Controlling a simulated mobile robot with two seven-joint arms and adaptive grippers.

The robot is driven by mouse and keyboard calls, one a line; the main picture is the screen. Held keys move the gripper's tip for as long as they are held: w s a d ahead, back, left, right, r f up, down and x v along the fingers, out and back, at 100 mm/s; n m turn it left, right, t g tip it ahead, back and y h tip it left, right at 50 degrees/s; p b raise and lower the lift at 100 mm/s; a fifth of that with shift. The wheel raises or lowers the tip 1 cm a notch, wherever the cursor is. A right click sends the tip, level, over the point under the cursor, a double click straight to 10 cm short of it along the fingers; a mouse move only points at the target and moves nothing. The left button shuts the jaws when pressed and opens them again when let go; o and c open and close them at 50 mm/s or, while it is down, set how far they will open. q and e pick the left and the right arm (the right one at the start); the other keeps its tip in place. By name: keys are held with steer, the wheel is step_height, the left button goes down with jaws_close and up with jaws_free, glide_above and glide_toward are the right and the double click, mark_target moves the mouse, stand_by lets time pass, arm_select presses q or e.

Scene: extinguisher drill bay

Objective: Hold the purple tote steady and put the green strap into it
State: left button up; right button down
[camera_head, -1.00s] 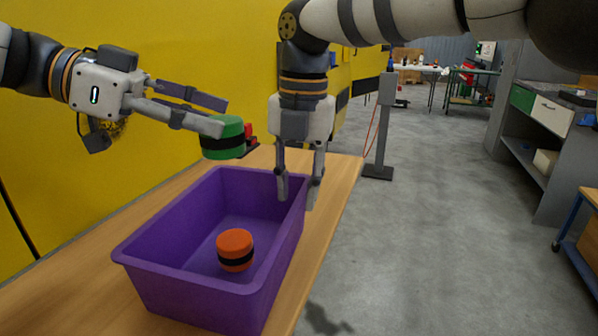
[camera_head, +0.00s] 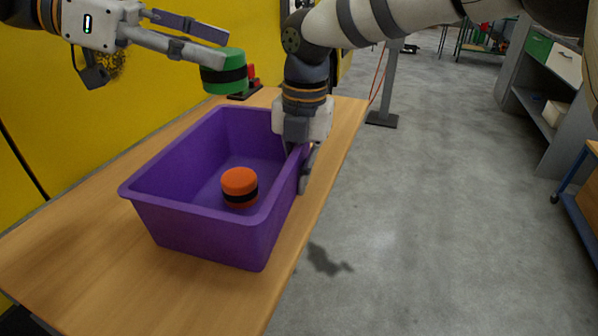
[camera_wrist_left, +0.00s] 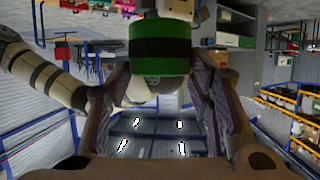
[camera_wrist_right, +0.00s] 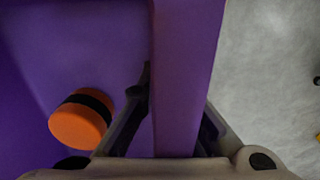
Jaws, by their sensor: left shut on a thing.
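The purple tote (camera_head: 172,224) stands upright on the wooden table. My left gripper (camera_head: 216,66) is shut on the green strap (camera_head: 215,82), a green roll with a black band, held in the air above and behind the tote's far left part. The strap also shows between the fingers in the left wrist view (camera_wrist_left: 160,65). My right gripper (camera_head: 300,168) points down at the tote's right wall, one finger inside and one outside. In the right wrist view the wall (camera_wrist_right: 186,80) runs between the fingers, which look open around it.
An orange roll with a black band (camera_head: 239,182) lies inside the tote, and also shows in the right wrist view (camera_wrist_right: 80,122). The wooden table (camera_head: 100,260) is bare in front of the tote. A yellow wall (camera_head: 150,85) stands close on the left.

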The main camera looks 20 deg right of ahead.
arm_select(q)
steer(key=shift+f, duration=6.5)
steer(key=o, duration=1.4)
arm_select(e)
steer(key=shift+r, duration=0.1)
arm_select(q)
steer(key=v, duration=1.2)
steer(key=shift+r, duration=0.1)
arm_select(e)
steer(key=c, duration=1.7)
jaws_free()
